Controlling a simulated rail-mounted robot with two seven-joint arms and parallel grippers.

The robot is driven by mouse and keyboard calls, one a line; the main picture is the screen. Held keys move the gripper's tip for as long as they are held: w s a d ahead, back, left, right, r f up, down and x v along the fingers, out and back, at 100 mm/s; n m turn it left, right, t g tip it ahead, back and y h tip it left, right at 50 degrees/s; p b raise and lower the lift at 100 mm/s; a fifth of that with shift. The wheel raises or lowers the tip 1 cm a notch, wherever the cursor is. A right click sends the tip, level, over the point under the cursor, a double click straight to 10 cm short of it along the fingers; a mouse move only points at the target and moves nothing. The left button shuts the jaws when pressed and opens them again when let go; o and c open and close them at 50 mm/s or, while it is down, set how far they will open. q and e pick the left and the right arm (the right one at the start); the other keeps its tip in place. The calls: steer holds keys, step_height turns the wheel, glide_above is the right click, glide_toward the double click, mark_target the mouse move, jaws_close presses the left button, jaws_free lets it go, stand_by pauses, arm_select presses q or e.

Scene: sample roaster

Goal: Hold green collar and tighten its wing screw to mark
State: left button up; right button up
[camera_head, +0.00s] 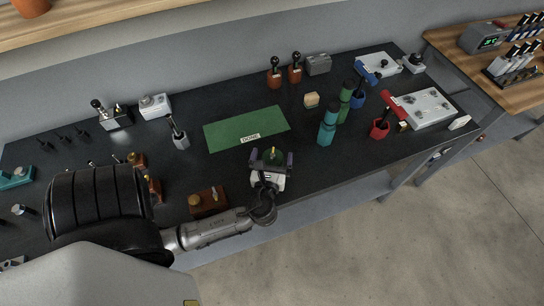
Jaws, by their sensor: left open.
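My left gripper (271,158) is at the front middle of the dark bench, its arm coming in from the left. Its two fingers stand apart, one on each side of a small dark green thing (272,155), which looks like the green collar. A tiny yellow part shows on top of it; I cannot tell if this is the wing screw or a mark. Contact between fingers and collar is too small to tell. The gripper body hides what lies below. My right gripper is not in view.
A green mat (225,132) labelled DONE lies just behind the gripper. Teal and green cylinders (327,125) stand to the right. A brown wooden block (207,203) sits left of the gripper. Red and blue handled tools and grey plates (428,108) fill the right end.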

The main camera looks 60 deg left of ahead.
arm_select(q)
steer(key=shift+c, duration=0.5)
steer(key=c, duration=1)
steer(key=o, duration=1)
steer(key=shift+o, duration=0.2)
steer(key=shift+r+p, duration=0.2)
steer(key=shift+p, duration=0.25)
